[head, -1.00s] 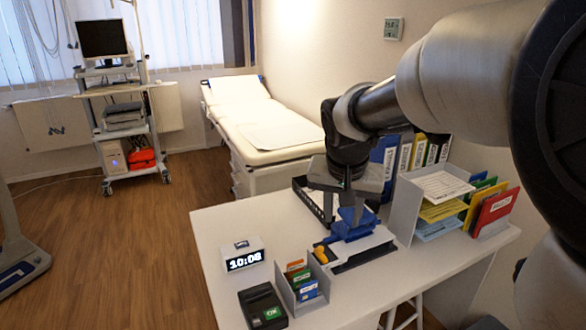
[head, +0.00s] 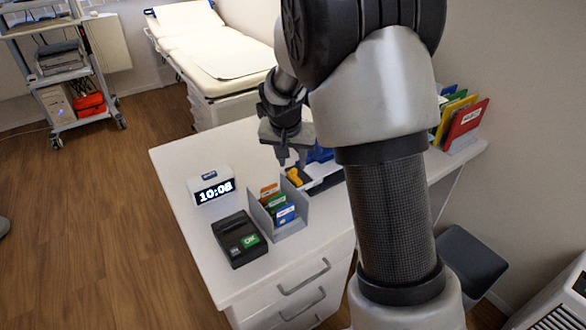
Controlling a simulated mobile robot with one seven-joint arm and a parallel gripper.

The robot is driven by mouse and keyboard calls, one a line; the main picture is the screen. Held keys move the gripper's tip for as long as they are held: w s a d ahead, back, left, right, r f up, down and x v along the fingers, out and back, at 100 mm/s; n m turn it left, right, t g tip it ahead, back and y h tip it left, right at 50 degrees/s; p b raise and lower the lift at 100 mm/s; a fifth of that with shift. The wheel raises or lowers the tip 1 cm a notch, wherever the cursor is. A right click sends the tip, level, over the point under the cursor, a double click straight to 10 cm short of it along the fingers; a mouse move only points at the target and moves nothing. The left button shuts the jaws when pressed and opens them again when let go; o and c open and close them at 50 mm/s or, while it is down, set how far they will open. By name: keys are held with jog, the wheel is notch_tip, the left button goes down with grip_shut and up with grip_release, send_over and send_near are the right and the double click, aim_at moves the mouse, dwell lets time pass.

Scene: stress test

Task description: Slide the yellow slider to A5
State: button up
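The yellow slider (head: 297,176) is a small yellow-orange piece at the left end of a flat white and dark device (head: 325,181) on the desk. A blue part (head: 319,154) of the device shows behind my gripper and is partly hidden by my arm. Any A5 mark is too small or hidden to read. My gripper (head: 292,161) points down just above and behind the slider. Its two fingers appear apart with nothing between them. I cannot tell whether a finger touches the slider.
On the white desk (head: 172,160) stand a clock (head: 211,186), a card terminal (head: 239,239) and a grey card holder (head: 292,226) close in front of the slider. Coloured folders (head: 463,119) stand at the right. My arm hides the desk's middle right.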

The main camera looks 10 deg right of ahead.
aim_at(294, 170)
jog(key=x, duration=0.4)
grip_shut()
